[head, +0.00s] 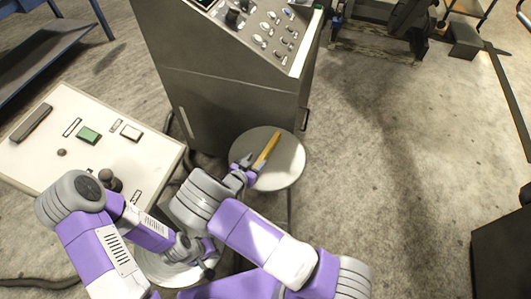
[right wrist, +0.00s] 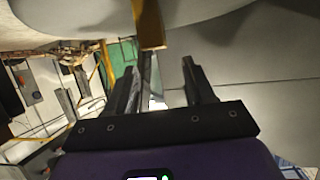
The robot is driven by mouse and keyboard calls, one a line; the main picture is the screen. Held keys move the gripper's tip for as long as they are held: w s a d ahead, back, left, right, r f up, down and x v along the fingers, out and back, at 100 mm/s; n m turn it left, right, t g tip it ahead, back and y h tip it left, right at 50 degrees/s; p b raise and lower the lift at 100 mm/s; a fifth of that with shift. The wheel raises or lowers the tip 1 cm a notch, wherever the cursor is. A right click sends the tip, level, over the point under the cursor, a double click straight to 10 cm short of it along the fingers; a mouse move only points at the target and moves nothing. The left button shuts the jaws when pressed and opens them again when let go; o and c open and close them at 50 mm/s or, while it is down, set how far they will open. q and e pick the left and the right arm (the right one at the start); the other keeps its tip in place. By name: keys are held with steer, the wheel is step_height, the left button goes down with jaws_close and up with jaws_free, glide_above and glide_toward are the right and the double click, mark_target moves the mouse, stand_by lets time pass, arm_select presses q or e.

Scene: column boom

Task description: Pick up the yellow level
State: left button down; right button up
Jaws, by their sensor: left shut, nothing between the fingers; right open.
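The yellow level (head: 266,151) lies on a small round white table (head: 287,172), slanting across its top. My right gripper (head: 244,170) is open at the left edge of the table, close to the level's near end. In the right wrist view, the end of the level (right wrist: 149,24) shows just beyond the open fingers (right wrist: 162,80), nearer the left one, not clasped. My left gripper (head: 208,268) is shut and empty, low in the head view and away from the table; its fingers are small and partly hidden by my arms.
A grey control cabinet (head: 225,100) with a sloping panel of knobs stands right behind the round table. A pale console (head: 60,145) with a green button (head: 88,135) is on the left. Concrete floor (head: 390,170) is open to the right; a dark box (head: 500,240) stands at the far right.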

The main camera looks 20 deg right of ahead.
mark_target(265, 152)
steer(key=b+x, duration=0.2)
steer(key=x, duration=0.5)
steer(key=shift+s+f+b, duration=0.1)
steer(key=shift+f+b, duration=0.05)
steer(key=shift+b, duration=0.25)
steer(key=shift+w+d, duration=0.25)
steer(key=shift+d, duration=0.05)
jaws_close()
